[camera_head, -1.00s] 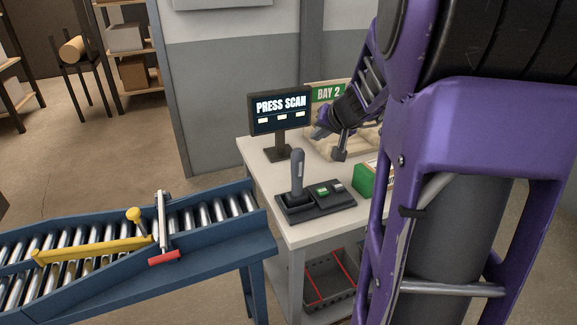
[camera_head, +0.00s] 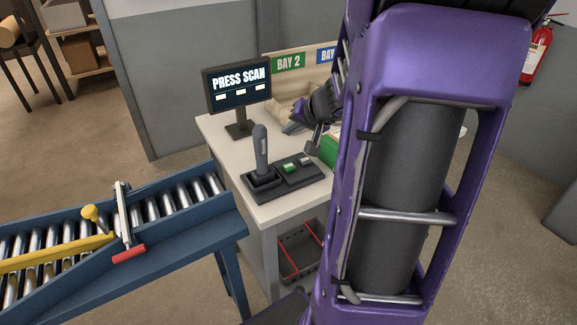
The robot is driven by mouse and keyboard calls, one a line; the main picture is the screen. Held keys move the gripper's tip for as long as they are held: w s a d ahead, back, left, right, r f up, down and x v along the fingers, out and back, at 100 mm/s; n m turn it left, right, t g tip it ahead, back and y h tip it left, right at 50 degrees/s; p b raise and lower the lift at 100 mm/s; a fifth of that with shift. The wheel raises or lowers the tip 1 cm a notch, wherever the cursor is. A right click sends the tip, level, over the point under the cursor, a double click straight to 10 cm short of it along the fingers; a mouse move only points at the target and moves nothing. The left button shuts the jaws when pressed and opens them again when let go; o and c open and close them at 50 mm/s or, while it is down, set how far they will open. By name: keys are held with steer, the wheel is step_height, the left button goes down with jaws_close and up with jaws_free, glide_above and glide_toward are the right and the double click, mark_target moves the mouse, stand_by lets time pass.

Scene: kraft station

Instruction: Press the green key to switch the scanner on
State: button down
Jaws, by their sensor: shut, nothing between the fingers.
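The green key (camera_head: 290,167) sits on a dark control box (camera_head: 307,178) on the white table (camera_head: 283,212). A pale key (camera_head: 305,161) is just right of it. A handheld scanner (camera_head: 260,147) stands upright in its cradle at the box's left end. A monitor (camera_head: 239,86) behind reads "PRESS SCAN". My gripper (camera_head: 314,152) is shut and empty, pointing down behind and to the right of the green key. It appears close to the pale key, but I cannot tell whether it touches anything.
A green box (camera_head: 328,149) stands right of the control box, partly hidden by my arm. A "BAY 2" bin (camera_head: 285,92) is at the back. A blue roller conveyor (camera_head: 203,243) with a yellow bar (camera_head: 58,253) is at the left.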

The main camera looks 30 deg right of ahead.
mark_target(291, 168)
step_height(291, 168, down, 8)
steer(key=b, duration=0.5)
steer(key=shift+f+b, duration=0.15)
steer(key=shift+b, duration=0.25)
steer(key=shift+f, duration=0.1)
stand_by(1.5)
steer(key=shift+f, duration=0.3)
steer(key=shift+f, duration=0.55)
stand_by(0.6)
steer(key=shift+r, duration=0.2)
steer(key=shift+r+p, duration=0.5)
steer(key=shift+r, duration=0.3)
steer(key=shift+r+p, duration=1.6)
steer(key=shift+r, duration=0.9)
